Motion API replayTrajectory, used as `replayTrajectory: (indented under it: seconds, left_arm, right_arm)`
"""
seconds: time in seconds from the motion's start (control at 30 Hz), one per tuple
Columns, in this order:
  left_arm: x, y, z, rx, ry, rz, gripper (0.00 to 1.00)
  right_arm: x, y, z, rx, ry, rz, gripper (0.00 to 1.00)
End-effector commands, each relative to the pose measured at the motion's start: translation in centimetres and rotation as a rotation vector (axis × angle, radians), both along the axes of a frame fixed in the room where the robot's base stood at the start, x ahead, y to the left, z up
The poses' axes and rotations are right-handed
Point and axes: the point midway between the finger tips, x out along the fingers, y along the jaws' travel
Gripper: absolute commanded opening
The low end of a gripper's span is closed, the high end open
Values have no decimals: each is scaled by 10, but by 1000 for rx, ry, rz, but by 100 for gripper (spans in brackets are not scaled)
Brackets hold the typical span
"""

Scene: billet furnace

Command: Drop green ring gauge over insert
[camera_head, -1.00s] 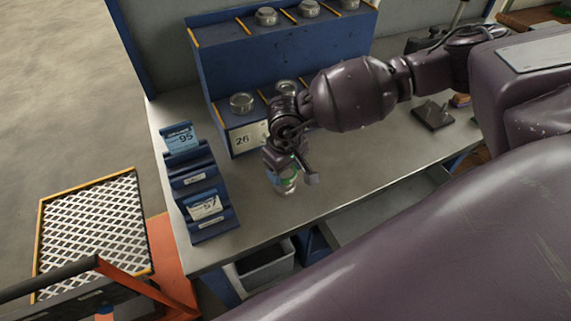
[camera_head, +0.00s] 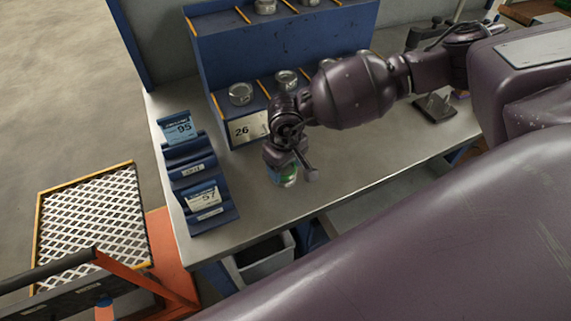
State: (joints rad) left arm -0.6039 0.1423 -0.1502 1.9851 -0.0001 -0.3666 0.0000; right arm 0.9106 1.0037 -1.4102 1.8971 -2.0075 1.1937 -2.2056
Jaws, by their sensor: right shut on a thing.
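My right gripper (camera_head: 285,163) points down over the grey bench (camera_head: 345,165), in front of the blue rack. It is shut on the green ring gauge (camera_head: 287,178), of which a green band shows just below the fingers. The fingers and wrist hide much of the ring. A metallic piece shows at and under the ring, but I cannot tell whether it is the insert or part of the gauge. I cannot tell whether the ring touches anything below. My left gripper is not in view.
A blue stepped rack (camera_head: 290,45) with several round metal pieces stands behind the gripper. A blue card holder (camera_head: 195,172) with cards 95 and 57 stands left. A dark block (camera_head: 433,108) lies right. A grey bin (camera_head: 262,258) sits below the bench's front edge.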

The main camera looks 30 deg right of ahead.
Motion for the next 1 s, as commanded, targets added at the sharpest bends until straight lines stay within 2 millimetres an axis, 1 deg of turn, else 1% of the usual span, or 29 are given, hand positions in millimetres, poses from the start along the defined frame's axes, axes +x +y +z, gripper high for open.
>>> replayTrajectory:
  seconds: [0.23,0.77,1.0]
  left_arm:
    - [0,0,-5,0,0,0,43]
    - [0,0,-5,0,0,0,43]
    - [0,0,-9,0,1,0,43]
  right_arm:
    - [0,0,-1,0,0,0,38]
    - [0,0,0,0,-1,0,38]
    - [0,0,-1,0,-1,0,38]
